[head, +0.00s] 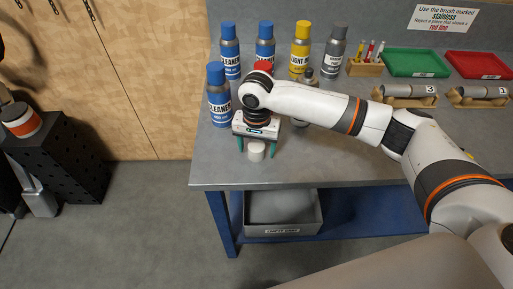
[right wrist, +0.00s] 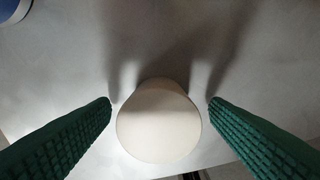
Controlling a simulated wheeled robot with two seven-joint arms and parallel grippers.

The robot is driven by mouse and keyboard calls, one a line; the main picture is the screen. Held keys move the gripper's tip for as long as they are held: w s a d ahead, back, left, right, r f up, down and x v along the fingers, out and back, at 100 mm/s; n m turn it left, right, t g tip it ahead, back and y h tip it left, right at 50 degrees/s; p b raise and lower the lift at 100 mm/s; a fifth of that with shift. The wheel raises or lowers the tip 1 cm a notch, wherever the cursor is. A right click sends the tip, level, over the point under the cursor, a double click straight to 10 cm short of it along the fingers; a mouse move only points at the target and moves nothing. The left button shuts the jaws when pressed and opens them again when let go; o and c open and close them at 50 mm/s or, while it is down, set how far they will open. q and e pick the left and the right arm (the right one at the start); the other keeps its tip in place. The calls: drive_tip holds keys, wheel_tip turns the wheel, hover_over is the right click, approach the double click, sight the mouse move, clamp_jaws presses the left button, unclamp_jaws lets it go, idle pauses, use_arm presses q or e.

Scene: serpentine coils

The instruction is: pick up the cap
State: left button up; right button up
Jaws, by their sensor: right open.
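The cap (head: 256,150) is a small white round piece near the front edge of the grey workbench (head: 330,170). It also shows in the right wrist view (right wrist: 158,122) as a pale rounded shape in the lower middle. My right gripper (head: 257,148) is open, with its green fingers pointing down on either side of the cap. In the right wrist view the two ribbed green fingers (right wrist: 160,103) stand left and right of the cap, with a small gap at each side. My left gripper does not show.
A blue cleaner can (head: 219,100) stands close left of my right gripper. More cans, including a yellow one (head: 300,52), stand behind it. Green (head: 415,62) and red (head: 480,66) trays lie at the back right. A grey bin (head: 283,225) sits on the lower shelf.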

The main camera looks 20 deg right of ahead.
drive_tip(key=c, duration=1)
drive_tip(key=shift+c, duration=0.2)
drive_tip(key=shift+r, duration=0.15)
